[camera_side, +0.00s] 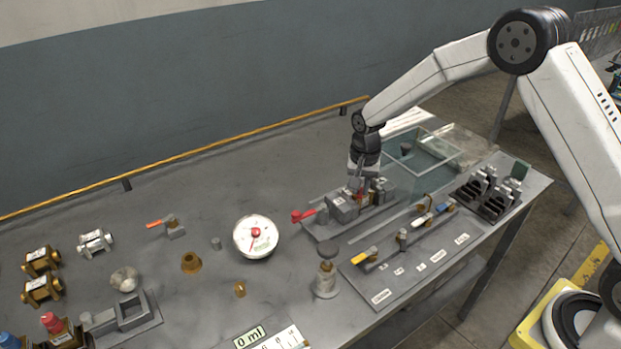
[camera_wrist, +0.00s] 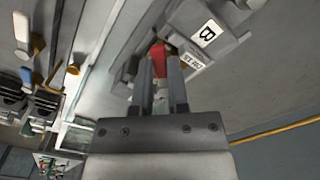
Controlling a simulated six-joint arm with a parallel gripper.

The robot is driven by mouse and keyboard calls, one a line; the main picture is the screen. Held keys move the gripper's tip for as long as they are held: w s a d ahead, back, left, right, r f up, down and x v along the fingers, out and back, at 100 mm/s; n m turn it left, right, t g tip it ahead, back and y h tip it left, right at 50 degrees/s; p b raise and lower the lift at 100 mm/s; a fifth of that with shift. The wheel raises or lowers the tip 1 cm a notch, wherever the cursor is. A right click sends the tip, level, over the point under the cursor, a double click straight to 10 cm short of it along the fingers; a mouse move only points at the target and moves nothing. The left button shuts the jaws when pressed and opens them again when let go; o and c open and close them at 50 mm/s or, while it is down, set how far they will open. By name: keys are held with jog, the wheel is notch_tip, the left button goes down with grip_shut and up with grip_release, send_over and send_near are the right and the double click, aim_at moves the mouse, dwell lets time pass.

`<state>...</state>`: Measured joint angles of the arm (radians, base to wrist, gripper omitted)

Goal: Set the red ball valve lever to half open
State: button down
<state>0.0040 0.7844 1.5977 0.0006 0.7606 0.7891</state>
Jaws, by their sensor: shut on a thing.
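My gripper (camera_side: 357,182) points down over a grey valve block (camera_side: 342,208) on a plate right of the table's middle. In the side view this red lever (camera_side: 359,196) is mostly hidden by the fingers. Its exact angle cannot be told. A second red lever (camera_side: 302,215) sticks out at the left end of the same plate.
A panel with yellow, white and blue levers (camera_side: 405,257) lies in front. A round white gauge (camera_side: 256,236) stands to the left, with an orange-red-handled valve (camera_side: 166,225) beyond it. A clear-walled tank (camera_side: 425,152) stands close behind my gripper. Dark connectors (camera_side: 488,195) sit at the right.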

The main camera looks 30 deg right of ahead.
aim_at(361, 192)
jog(key=shift+d, duration=0.1)
jog(key=c, duration=0.6)
grip_release()
jog(key=shift+r, duration=0.1)
jog(key=shift+r, duration=3.85)
jog(key=shift+s, duration=0.1)
jog(key=s+n+t, duration=0.1)
jog(key=s+n, duration=0.2)
jog(key=s, duration=0.4)
jog(key=s+n, duration=0.3)
jog(key=s, duration=0.4)
jog(key=s+n+t, duration=0.1)
jog(key=s+n, duration=0.2)
jog(key=s, duration=0.4)
jog(key=shift+s+a+f+t, duration=0.2)
jog(key=shift+s+t, duration=0.1)
jog(key=shift+s, duration=0.1)
